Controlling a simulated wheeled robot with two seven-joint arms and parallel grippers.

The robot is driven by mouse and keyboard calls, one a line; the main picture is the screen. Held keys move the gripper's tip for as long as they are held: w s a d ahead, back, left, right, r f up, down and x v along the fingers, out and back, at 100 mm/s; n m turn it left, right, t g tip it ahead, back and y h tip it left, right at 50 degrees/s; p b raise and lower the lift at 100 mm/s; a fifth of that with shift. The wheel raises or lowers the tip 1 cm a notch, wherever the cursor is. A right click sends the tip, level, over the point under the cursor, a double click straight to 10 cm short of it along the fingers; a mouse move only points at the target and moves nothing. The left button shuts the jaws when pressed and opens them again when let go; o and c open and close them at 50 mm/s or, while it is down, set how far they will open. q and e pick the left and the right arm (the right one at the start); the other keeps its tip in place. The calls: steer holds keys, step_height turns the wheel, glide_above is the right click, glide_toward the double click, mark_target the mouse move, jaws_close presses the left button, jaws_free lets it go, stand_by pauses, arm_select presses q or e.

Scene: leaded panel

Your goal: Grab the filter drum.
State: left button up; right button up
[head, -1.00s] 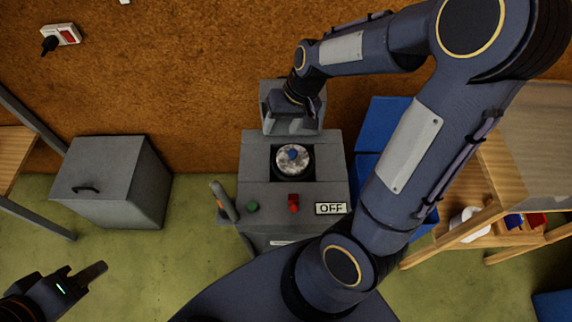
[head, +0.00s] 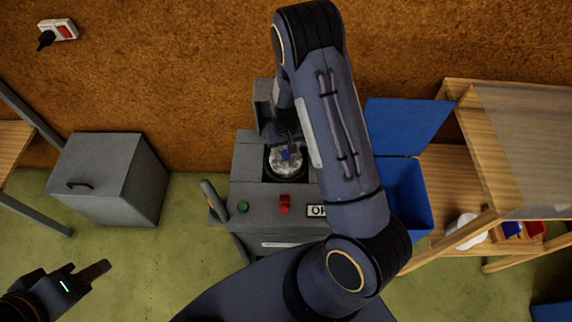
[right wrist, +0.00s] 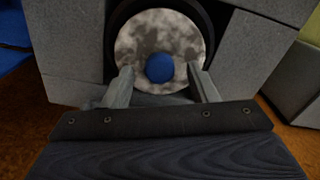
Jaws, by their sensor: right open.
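The filter drum (head: 285,163) is a mottled grey-white disc with a blue knob in its middle, seated in a dark round opening of the grey machine (head: 243,188). The right wrist view shows the drum (right wrist: 185,40) face-on, with its blue knob (right wrist: 160,68) between the fingertips. My right gripper (right wrist: 161,80) is open, its two fingers on either side of the knob; I cannot tell if they touch it. In the head view my right gripper (head: 287,146) hangs over the drum and partly hides it. My left gripper (head: 88,275) is at the lower left, far from the machine.
An open blue bin (head: 408,195) and a wooden shelf (head: 455,160) stand right. A grey cabinet (head: 105,180) stands left.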

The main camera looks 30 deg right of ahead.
steer(key=shift+f, duration=0.6)
jaws_close()
